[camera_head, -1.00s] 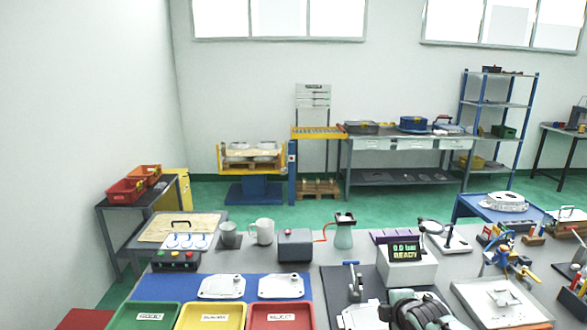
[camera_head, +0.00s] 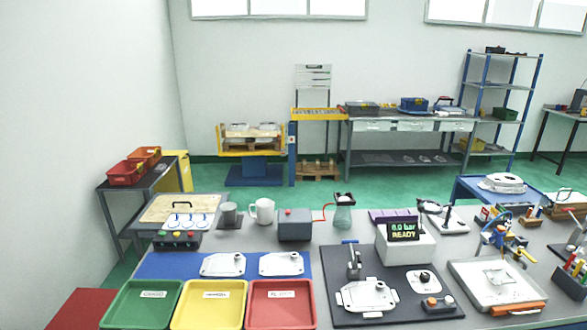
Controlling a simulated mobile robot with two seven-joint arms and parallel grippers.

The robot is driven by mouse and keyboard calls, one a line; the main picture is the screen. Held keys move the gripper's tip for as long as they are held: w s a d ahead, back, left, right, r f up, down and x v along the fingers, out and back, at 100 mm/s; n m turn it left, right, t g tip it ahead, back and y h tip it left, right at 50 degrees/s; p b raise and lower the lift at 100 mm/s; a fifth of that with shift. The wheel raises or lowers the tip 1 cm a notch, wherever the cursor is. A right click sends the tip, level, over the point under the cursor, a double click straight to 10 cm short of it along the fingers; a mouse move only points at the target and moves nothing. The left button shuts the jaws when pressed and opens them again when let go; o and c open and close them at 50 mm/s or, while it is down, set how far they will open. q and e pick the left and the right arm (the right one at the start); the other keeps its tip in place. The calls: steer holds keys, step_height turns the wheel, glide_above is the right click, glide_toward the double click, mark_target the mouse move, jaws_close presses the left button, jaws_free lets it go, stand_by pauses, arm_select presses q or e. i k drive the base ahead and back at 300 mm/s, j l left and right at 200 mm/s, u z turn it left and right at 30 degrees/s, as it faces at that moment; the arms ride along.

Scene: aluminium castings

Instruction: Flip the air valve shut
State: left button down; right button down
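A small grey block with an orange lever (camera_head: 437,303) sits on the right front of the black plate (camera_head: 398,318); it looks like the air valve, and I cannot tell its lever position for certain. A white box with a display (camera_head: 404,242) reading "0.0 bar READY" stands behind the plate. On the plate are a pale metal casting (camera_head: 366,297), an upright clamp with a blue handle (camera_head: 353,260) and a small white part with a dark knob (camera_head: 423,281). Neither of my grippers is in view.
Green (camera_head: 140,305), yellow (camera_head: 208,305) and red (camera_head: 281,305) trays line the front left. Two castings lie on a blue mat (camera_head: 150,265) behind them. A white plate with an orange front (camera_head: 497,285) is at right. Mugs and a grey box (camera_head: 295,225) stand behind.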

mark_target(520, 248)
steer(key=i+l, duration=0.1)
steer(key=l, duration=0.3)
steer(key=l+z, duration=0.1)
steer(key=l, duration=0.3)
steer(key=i+l, duration=0.15)
steer(key=l, duration=0.25)
steer(key=i+l+z, duration=0.1)
steer(key=l, duration=0.3)
steer(key=i+l, duration=0.15)
steer(key=l, duration=0.25)
steer(key=i+l, duration=0.1)
steer(key=l, duration=0.3)
steer(key=z, duration=0.05)
